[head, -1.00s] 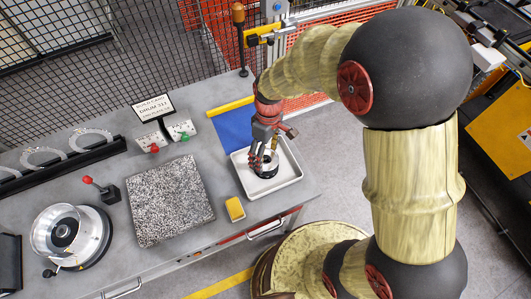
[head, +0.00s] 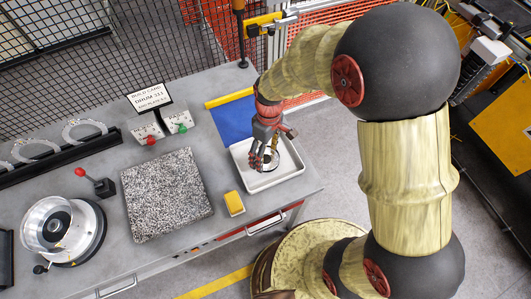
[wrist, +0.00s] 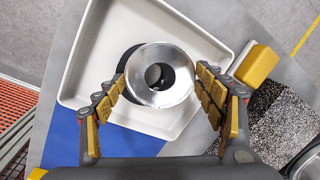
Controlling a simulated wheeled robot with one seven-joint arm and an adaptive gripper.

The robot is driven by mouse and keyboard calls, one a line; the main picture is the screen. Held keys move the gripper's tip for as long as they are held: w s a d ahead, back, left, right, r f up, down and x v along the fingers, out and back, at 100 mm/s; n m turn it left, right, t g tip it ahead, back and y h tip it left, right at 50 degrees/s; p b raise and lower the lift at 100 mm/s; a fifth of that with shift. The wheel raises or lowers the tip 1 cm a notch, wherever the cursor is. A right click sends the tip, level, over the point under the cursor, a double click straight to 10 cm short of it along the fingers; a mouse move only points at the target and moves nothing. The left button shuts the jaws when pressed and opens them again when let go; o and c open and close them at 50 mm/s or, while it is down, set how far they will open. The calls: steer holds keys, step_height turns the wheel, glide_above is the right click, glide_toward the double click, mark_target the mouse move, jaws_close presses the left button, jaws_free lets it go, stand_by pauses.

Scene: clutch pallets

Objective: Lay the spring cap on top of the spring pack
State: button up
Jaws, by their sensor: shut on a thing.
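A shiny silver disc with a central hole, seemingly the spring cap (wrist: 160,58), is between the two fingers of my gripper (wrist: 160,82), which is shut on it. A dark round shape shows under and left of the cap in the wrist view; I cannot tell whether it is part of it, another piece or shadow. In the head view my gripper (head: 261,163) points down inside the white tray (head: 291,174), and its fingers partly hide the cap. I cannot make out the spring pack for certain; a silver drum (head: 40,232) with a dark centre stands at the far left.
A speckled stone slab (head: 168,195) lies between drum and tray, with a yellow block (head: 234,203) beside the tray. A red-knobbed lever (head: 104,187), a build card (head: 150,97) and a black rack with several rings (head: 60,164) stand around the bench.

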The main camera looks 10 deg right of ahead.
mark_target(269, 147)
steer(key=o, duration=1.2)
steer(key=shift+o, duration=0.6)
steer(key=shift+w+d+r+p, duration=0.15)
steer(key=shift+w+d, duration=0.25)
steer(key=shift+w, duration=0.5)
steer(key=shift+w+d+r+p, duration=0.2)
steer(key=shift+w+d, duration=0.2)
steer(key=shift+w, duration=0.55)
steer(key=shift+w+d+r+p, duration=0.15)
steer(key=shift+w+d, duration=0.25)
steer(key=shift+w, duration=0.5)
steer(key=shift+r, duration=0.1)
step_height(269, 147, up, 7)
steer(key=p, duration=0.4)
steer(key=shift+p, duration=0.35)
